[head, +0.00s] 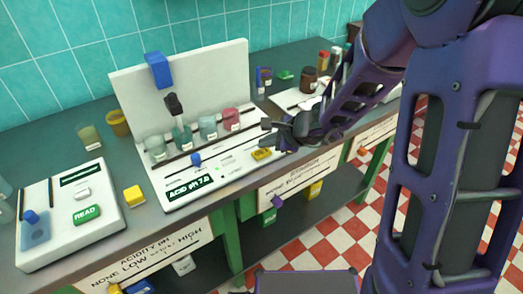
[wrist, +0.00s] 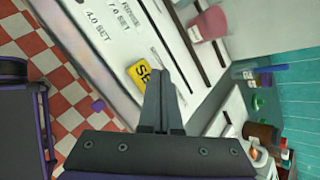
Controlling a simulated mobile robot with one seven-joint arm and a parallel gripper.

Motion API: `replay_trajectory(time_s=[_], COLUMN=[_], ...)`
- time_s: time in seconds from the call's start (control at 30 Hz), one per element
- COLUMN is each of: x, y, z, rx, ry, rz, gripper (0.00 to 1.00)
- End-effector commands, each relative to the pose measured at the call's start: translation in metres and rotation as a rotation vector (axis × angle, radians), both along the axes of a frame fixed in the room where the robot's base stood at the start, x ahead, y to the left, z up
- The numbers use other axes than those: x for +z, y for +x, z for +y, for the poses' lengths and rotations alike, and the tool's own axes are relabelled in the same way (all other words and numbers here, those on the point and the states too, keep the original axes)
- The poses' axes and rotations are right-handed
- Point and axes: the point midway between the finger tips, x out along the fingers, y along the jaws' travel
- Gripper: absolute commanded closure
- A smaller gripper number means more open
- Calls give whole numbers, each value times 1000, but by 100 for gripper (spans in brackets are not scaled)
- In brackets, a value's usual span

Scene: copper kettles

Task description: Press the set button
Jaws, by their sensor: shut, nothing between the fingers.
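The yellow set button (head: 262,154) is at the right front of the white panel (head: 215,175), which has a display reading "ACID pH 7.0". In the wrist view the set button (wrist: 137,74) shows part of its lettering, "SE"; the fingers cover the rest. My gripper (head: 268,132) is shut and empty, just behind and above the button in the head view. In the wrist view my gripper's tips (wrist: 160,72) overlap the button's edge. I cannot tell whether they touch it.
Several coloured cups, one of them pink (head: 231,119), stand along the panel. A blue slider knob (head: 196,160) is left of the button. A device with a green READ button (head: 87,214) and a yellow cube (head: 134,196) are at the left. Small jars (head: 309,80) stand behind my gripper.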

Motion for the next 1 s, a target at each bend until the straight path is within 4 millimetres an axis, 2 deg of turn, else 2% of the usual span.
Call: replay_trajectory(time_s=[0.27,0.7,1.0], x=[6,49,50], y=[0,0,0], z=[0,0,0], rx=[1,-1,0], ry=[-1,0,0], rz=[-1,-1,0], gripper=[100,100,100])
